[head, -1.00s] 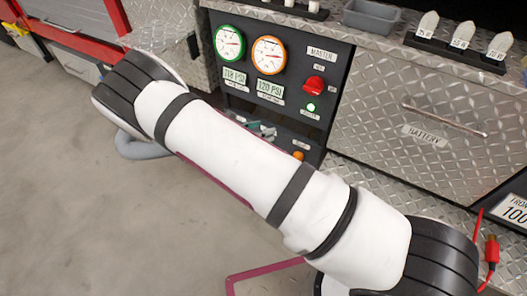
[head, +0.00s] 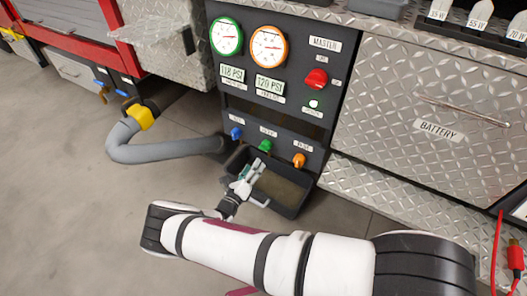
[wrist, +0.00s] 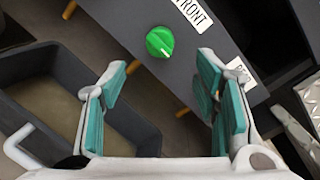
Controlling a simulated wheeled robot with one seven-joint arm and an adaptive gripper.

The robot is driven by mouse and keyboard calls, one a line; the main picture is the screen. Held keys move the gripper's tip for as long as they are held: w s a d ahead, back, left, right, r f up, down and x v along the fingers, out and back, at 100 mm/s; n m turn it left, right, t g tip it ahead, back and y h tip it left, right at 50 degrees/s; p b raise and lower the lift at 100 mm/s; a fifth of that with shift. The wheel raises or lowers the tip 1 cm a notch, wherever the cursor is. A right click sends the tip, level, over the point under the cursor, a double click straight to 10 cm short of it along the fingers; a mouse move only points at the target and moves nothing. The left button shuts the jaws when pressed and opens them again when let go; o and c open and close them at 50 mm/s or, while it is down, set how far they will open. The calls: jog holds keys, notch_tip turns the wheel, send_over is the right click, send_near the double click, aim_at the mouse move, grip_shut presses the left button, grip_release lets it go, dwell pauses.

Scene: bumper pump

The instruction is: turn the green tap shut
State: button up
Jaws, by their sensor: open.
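The green tap (head: 265,146) is a small round knob on the lower dark panel, between a blue tap and an orange tap. In the wrist view the green tap (wrist: 160,42) shows a white pointer line, beside a label reading FRONT. My gripper (head: 250,176) is below the tap, in front of the panel and over the bin. In the wrist view my gripper (wrist: 160,85) is open and empty, its teal pads apart. The tap lies ahead of the gap between the fingers, apart from them.
A blue tap (head: 236,133) and an orange tap (head: 299,160) sit close on either side. A dark bin (head: 290,201) stands under the taps. A grey hose (head: 160,153) runs at the left. Gauges (head: 268,47) and a red master switch (head: 316,79) are above.

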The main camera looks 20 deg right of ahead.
aim_at(263, 150)
jog(key=b+x, duration=0.2)
jog(key=x, duration=0.8)
jog(key=shift+w+d+b, duration=0.2)
jog(key=shift+w+b, duration=0.05)
jog(key=shift+b, duration=0.1)
jog(key=shift+c, duration=0.2)
jog(key=c, duration=1.1)
